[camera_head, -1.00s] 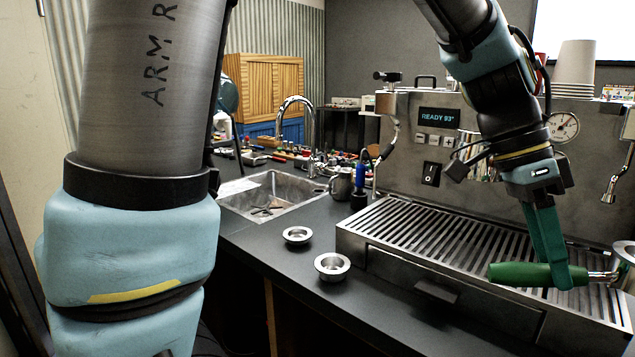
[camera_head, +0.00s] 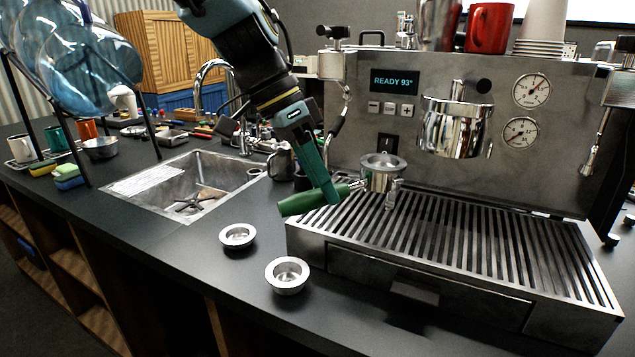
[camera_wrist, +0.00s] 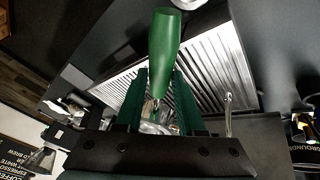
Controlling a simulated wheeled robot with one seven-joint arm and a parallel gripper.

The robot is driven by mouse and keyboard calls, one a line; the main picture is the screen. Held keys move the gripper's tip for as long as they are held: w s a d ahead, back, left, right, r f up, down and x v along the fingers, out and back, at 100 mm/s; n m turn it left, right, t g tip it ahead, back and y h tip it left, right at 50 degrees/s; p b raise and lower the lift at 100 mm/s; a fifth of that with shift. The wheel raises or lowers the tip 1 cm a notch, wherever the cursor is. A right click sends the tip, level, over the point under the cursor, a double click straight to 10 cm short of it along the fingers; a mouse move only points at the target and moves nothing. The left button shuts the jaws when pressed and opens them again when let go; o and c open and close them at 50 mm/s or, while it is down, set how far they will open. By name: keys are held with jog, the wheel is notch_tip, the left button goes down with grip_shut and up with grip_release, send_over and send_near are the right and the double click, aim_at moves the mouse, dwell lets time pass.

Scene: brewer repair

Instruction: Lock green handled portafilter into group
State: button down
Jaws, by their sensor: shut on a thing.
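The portafilter's green handle (camera_head: 300,203) is held in my gripper (camera_head: 333,196), which is shut on it. The portafilter's metal basket (camera_head: 381,172) points right, roughly level, above the left end of the drip tray and in front of the machine. The chrome group (camera_head: 456,125) hangs from the machine's front, to the right of the basket and higher. The basket is apart from the group. In the wrist view the green handle (camera_wrist: 164,50) runs between my two green fingers, and the basket is mostly hidden behind the gripper.
The slatted drip tray (camera_head: 500,243) spreads below the group. Two small metal baskets, one nearer (camera_head: 287,276) and one farther (camera_head: 238,236), sit on the dark counter. A steam wand (camera_head: 598,150) hangs at the right. A sink (camera_head: 185,183) lies left. Cups, including a red mug (camera_head: 489,28), stand on the machine.

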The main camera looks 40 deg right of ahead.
aim_at(393, 159)
jog(key=shift+s+d+p, duration=0.6)
jog(key=shift+s+d, duration=0.3)
jog(key=shift+d, duration=1.1)
jog(key=shift+s+d+p, duration=0.55)
jog(key=shift+s+d, duration=0.35)
jog(key=shift+d, duration=1.1)
jog(key=shift+s+d+p, duration=0.6)
jog(key=shift+s+d, duration=0.3)
jog(key=shift+d, duration=1.1)
jog(key=shift+r+p, duration=0.9)
jog(key=shift+r, duration=0.75)
dwell(0.3)
